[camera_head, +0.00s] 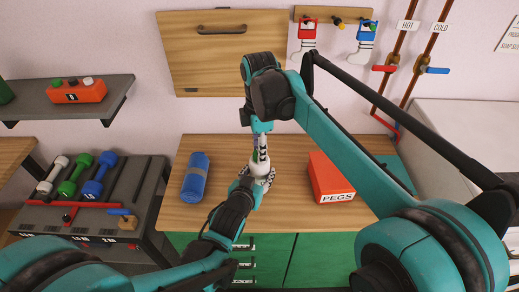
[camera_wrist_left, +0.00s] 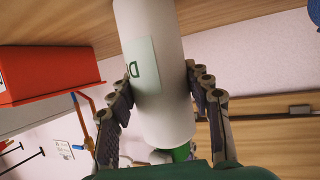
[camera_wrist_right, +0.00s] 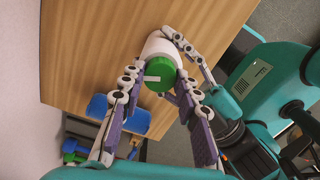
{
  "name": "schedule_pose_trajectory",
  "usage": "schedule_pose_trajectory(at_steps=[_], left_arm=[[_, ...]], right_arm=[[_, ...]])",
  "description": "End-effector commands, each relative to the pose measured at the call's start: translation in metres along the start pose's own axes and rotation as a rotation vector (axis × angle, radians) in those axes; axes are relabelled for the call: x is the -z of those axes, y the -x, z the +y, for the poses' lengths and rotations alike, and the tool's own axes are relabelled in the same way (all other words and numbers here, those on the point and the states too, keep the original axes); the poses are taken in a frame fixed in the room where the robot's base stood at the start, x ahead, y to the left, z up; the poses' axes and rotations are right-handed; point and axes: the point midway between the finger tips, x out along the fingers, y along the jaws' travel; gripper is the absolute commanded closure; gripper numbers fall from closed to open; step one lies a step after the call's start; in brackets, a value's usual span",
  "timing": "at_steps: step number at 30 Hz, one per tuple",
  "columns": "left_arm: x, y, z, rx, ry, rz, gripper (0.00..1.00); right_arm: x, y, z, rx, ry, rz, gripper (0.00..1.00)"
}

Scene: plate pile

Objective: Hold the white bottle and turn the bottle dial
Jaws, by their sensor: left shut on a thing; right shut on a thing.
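The white bottle (camera_head: 259,163) stands upright on the wooden table between my two grippers. It fills the middle of the left wrist view (camera_wrist_left: 155,70), with a pale label on its side. Its green dial (camera_wrist_right: 160,76) has a white mark and faces the right wrist camera; an edge of the dial shows in the left wrist view (camera_wrist_left: 180,153). My right gripper (camera_wrist_right: 157,82) comes from above and is shut on the dial. In the head view the fingers largely hide the dial.
A blue roll (camera_head: 196,178) lies left of the bottle and a red PEGS box (camera_head: 330,178) stands to the right. Dumbbells (camera_head: 76,176) sit on a rack at far left. The table (camera_head: 290,212) is bare between these things.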

Motion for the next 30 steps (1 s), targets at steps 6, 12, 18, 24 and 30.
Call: schedule_pose_trajectory(at_steps=[6,12,18,24,30], left_arm=[[0.0004,0.0001,0.0004,-0.001,0.0,0.002,1.0],[0.0004,0.0001,0.0004,-0.001,0.0,0.002,1.0],[0.0004,0.0002,0.0004,-0.001,-0.001,0.002,1.0],[0.0004,0.0002,0.0005,-0.001,-0.001,0.002,1.0],[0.0004,0.0002,0.0005,-0.001,-0.001,0.002,1.0]], right_arm=[[0.0001,-0.0001,0.0005,-0.001,-0.206,0.0,0.97],[0.0001,-0.0001,0.0006,-0.001,-0.396,0.001,0.97],[0.0001,-0.0002,0.0008,0.0,-0.586,0.001,0.97],[0.0,-0.0002,0.0009,0.0,-0.774,0.001,0.97],[0.0,-0.0002,0.001,0.0,-0.941,0.001,0.97]])
